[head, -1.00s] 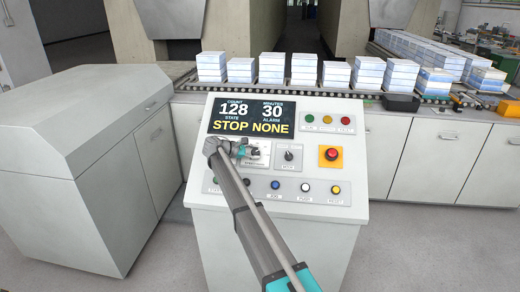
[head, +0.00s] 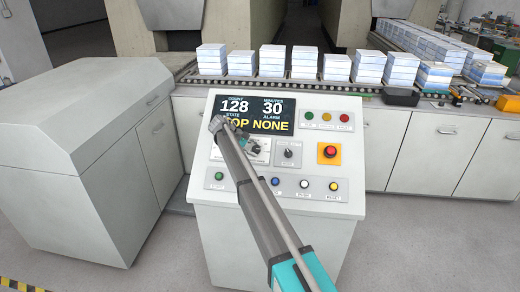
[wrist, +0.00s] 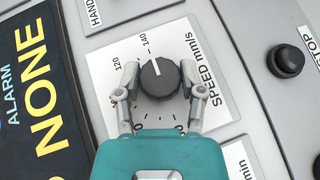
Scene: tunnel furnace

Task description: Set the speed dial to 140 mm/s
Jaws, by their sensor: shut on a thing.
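The speed dial (wrist: 160,78) is a round black knob with a white pointer line, on a white plate (wrist: 218,108) marked "SPEED mm/s". In the wrist view its pointer aims close to the 140 mark; the 120 label lies to its left. My gripper (wrist: 161,72) has a finger on each side of the knob and is shut on it. In the head view my gripper (head: 257,147) is at the plate on the sloped panel, and my arm hides much of the dial.
The display (head: 275,108) reads count 128, minutes 30, alarm NONE; my arm partly covers the state word. To the right are the mode knob (head: 289,153) and a red button (head: 330,151) on yellow. Several coloured buttons line the panel's lower edge.

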